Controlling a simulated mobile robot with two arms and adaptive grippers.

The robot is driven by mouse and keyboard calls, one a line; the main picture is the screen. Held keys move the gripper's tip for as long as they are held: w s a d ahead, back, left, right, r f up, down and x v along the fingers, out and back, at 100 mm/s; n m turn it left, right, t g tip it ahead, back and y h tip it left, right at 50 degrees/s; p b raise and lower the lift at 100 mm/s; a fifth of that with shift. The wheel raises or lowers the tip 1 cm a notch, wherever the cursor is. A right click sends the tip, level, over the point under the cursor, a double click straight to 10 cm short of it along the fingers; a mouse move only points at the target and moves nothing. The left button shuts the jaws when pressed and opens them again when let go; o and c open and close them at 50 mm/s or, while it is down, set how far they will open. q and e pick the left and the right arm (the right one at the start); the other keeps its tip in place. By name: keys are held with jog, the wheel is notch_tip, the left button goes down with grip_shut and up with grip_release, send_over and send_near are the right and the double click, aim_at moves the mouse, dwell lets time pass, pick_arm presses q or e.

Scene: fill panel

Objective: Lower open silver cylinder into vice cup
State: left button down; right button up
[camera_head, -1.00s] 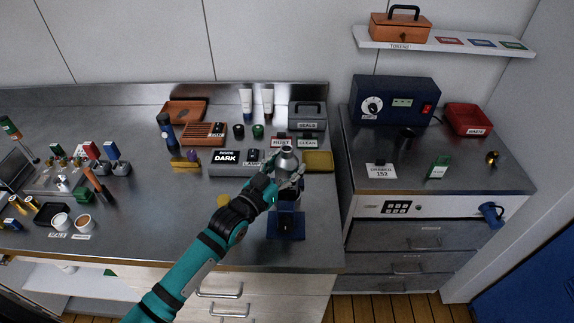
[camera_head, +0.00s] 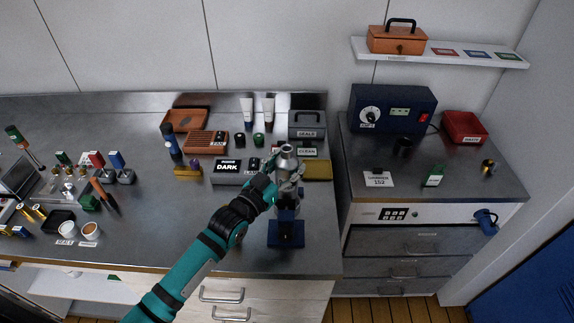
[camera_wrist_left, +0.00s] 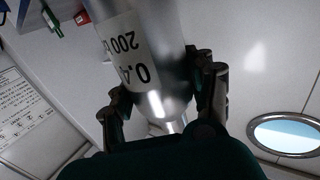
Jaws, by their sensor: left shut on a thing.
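The silver cylinder (camera_head: 287,160) is upright in my left gripper (camera_head: 283,178) in the head view. In the left wrist view the cylinder (camera_wrist_left: 145,60) fills the space between the two dark fingers and carries a white label with black print. My left gripper is shut on it. The blue vice (camera_head: 286,232) stands on the bench front just below the gripper. Its upper part is close under the cylinder, and the gripper partly hides it; I cannot tell whether the cylinder touches the cup. My right gripper is not in view.
A grey DARK box (camera_head: 228,171) and a yellow tray (camera_head: 317,170) stand behind the gripper. A grey SEALS box (camera_head: 307,123) is further back. Two white tubes (camera_head: 247,110) stand near the wall.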

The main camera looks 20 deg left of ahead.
aim_at(283, 160)
pick_arm(q)
jog(key=shift+r+p, duration=1.35)
jog(key=shift+r, duration=0.35)
jog(key=shift+p, duration=0.45)
dwell(0.7)
jog(key=shift+f+b, duration=3.4)
jog(key=shift+f, duration=1.35)
jog(key=shift+c, duration=1.8)
grip_release()
jog(key=shift+s+f, duration=0.1)
jog(key=shift+f, duration=0.05)
